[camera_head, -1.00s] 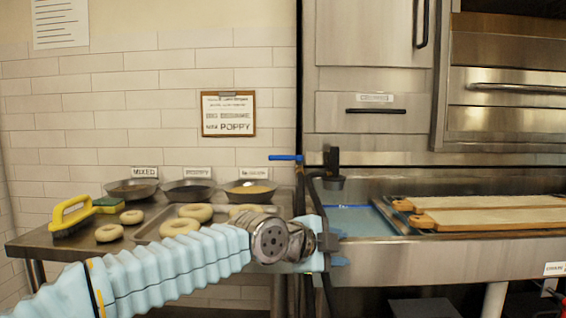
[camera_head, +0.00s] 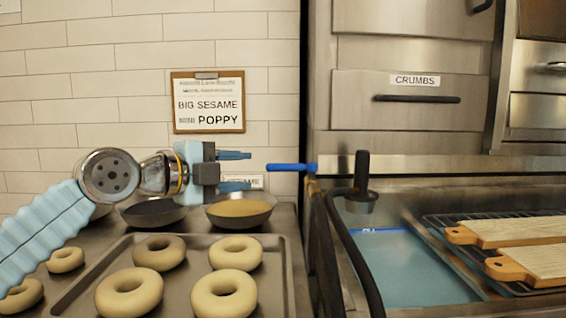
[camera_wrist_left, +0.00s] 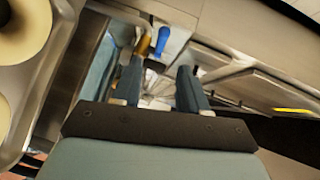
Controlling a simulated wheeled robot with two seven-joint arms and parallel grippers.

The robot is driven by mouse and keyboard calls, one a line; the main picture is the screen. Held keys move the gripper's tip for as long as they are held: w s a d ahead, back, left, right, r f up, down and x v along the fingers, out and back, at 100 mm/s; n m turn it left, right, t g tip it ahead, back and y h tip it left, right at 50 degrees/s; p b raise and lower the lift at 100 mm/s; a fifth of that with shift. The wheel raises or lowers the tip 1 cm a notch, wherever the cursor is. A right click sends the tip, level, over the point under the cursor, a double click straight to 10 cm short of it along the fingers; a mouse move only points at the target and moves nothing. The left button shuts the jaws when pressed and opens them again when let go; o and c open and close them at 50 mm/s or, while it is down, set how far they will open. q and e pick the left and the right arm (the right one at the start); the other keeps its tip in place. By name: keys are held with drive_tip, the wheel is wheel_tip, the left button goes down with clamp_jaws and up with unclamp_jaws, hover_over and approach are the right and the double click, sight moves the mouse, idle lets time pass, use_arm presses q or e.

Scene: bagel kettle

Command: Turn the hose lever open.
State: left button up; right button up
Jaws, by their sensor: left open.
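The blue hose lever (camera_head: 291,167) points sideways to the left from a brass fitting (camera_head: 313,184) on top of the black hose. My left gripper (camera_head: 249,170) is open and empty, level with the lever. Its fingertips point right and end just left of the lever's free end, one above and one below its height. In the left wrist view, the lever (camera_wrist_left: 163,40) shows past the open fingers (camera_wrist_left: 160,82) with the brass fitting (camera_wrist_left: 144,46) beside it. The lever does not appear to touch the fingers. My right gripper is in neither view.
A tray (camera_head: 285,290) of bagels and dark bowls, one a seeded bowl (camera_head: 240,210), lie below my left arm. Wooden boards (camera_head: 510,232) lie on a rack.

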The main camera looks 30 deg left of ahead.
sight(279, 168)
use_arm(q)
drive_tip(key=p+x, duration=0.2)
drive_tip(key=x, duration=1.1)
drive_tip(key=shift+w+a, duration=0.1)
drive_tip(key=shift+w, duration=0.3)
drive_tip(key=shift+c, duration=0.2)
clamp_jaws()
